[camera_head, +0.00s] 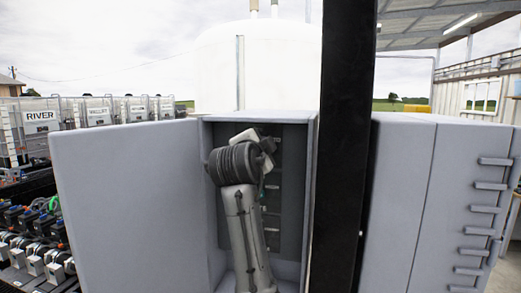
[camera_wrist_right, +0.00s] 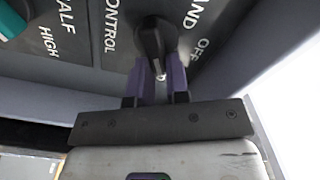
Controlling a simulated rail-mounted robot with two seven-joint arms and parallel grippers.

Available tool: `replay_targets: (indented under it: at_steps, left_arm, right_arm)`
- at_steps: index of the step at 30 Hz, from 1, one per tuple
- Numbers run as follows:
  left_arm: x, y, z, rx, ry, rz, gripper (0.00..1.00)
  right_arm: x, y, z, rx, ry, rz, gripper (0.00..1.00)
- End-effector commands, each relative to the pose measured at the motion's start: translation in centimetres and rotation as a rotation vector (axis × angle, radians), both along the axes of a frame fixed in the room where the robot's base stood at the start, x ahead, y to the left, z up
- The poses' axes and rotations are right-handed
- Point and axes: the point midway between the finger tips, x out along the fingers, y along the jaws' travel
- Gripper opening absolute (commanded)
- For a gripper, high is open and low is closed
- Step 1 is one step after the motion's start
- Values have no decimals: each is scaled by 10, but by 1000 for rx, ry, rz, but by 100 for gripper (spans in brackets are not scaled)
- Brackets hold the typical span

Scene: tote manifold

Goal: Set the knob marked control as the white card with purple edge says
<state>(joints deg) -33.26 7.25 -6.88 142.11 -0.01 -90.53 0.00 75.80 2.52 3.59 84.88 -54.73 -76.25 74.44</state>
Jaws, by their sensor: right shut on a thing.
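The black control knob (camera_wrist_right: 152,38) is on a dark grey panel in the right wrist view. "CONTROL" is lettered to its left; "OFF" and a partly cut-off word ending in "AND" are to its right. My right gripper (camera_wrist_right: 157,80) is shut on the knob's near end, one purple finger on each side. Which mark the knob points at I cannot tell. In the head view my arm reaches into the open grey cabinet and covers much of its dark panel (camera_head: 292,190). No white card with purple edge can be made out. My left gripper is not in view.
A teal knob (camera_wrist_right: 10,22) with "HALF" and "HIGH" marks is left of the control knob. The cabinet door (camera_head: 125,200) stands open at left. A black post (camera_head: 345,150) rises at the cabinet's right, with a grey cabinet (camera_head: 410,200) beyond. Valves (camera_head: 35,235) crowd the lower left.

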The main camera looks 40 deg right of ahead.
Motion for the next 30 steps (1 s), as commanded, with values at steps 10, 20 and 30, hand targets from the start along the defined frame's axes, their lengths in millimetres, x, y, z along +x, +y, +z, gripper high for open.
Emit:
replay_targets:
  at_steps: [10,20,30]
  left_arm:
    - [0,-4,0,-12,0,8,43]
    - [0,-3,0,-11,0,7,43]
    - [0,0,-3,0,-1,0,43]
  right_arm:
    - [-2,-1,2,4,-11,-3,0]
    - [-1,0,1,3,-8,-1,41]
    - [-3,4,0,3,-8,0,42]
